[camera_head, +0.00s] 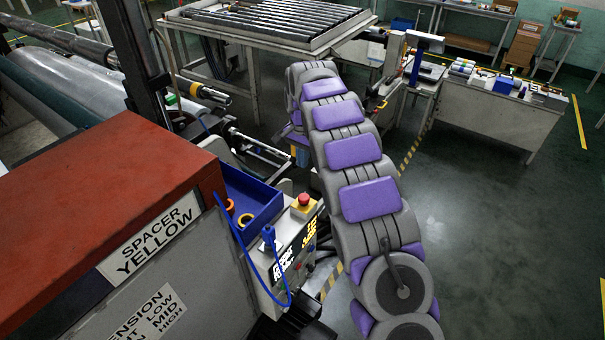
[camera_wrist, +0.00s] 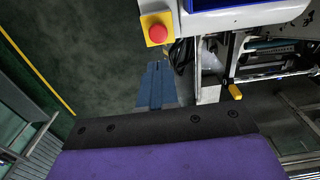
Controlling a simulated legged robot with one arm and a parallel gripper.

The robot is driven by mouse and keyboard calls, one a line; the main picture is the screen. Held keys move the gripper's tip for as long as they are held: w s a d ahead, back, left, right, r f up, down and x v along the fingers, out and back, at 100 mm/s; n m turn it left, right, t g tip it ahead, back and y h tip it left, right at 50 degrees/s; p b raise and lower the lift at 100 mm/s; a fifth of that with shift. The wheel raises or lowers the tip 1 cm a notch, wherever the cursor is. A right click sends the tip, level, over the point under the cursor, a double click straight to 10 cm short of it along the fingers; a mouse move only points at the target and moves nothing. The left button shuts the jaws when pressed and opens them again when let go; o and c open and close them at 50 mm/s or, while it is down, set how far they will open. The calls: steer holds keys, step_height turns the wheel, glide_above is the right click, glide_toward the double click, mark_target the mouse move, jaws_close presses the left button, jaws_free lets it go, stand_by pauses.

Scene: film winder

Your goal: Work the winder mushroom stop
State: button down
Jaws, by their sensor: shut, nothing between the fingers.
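The red mushroom stop (camera_head: 303,200) sits on a yellow housing on top of the small winder control box (camera_head: 284,262), beside the blue tray. In the wrist view the round red stop (camera_wrist: 157,34) on its yellow square base is near the top edge, just beyond the fingertips. My gripper (camera_wrist: 157,66) shows there as two blue-grey fingers, shut together and empty, pointing toward the stop. A gap in the picture separates the fingertips from the stop; its true depth I cannot tell. In the head view my arm largely hides my gripper.
A blue tray (camera_head: 250,202) with orange and yellow rings adjoins the control box. A blue cable (camera_head: 255,270) hangs over its front. The red-topped spacer cabinet (camera_head: 100,210) stands at left. A roller table (camera_head: 270,20) is behind; a workbench (camera_head: 490,110) is at right, with open floor before it.

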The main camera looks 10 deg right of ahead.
step_height(320, 180, up, 4)
steer(key=shift+f, duration=0.15)
steer(key=shift+s, duration=0.15)
stand_by(0.6)
steer(key=s+d+r+n+b, duration=0.2)
steer(key=s+n+b, duration=0.25)
steer(key=s, duration=1.85)
steer(key=s+a+f+n+g+b, duration=0.1)
steer(key=s+f, duration=0.4)
steer(key=s, duration=0.9)
steer(key=s+f+n+b, duration=0.3)
steer(key=s+f+b, duration=0.1)
steer(key=s, duration=1)
steer(key=shift+a+f+g, duration=0.4)
steer(key=shift+f, duration=0.25)
steer(key=shift+w+n, duration=0.1)
steer(key=shift+n, duration=0.15)
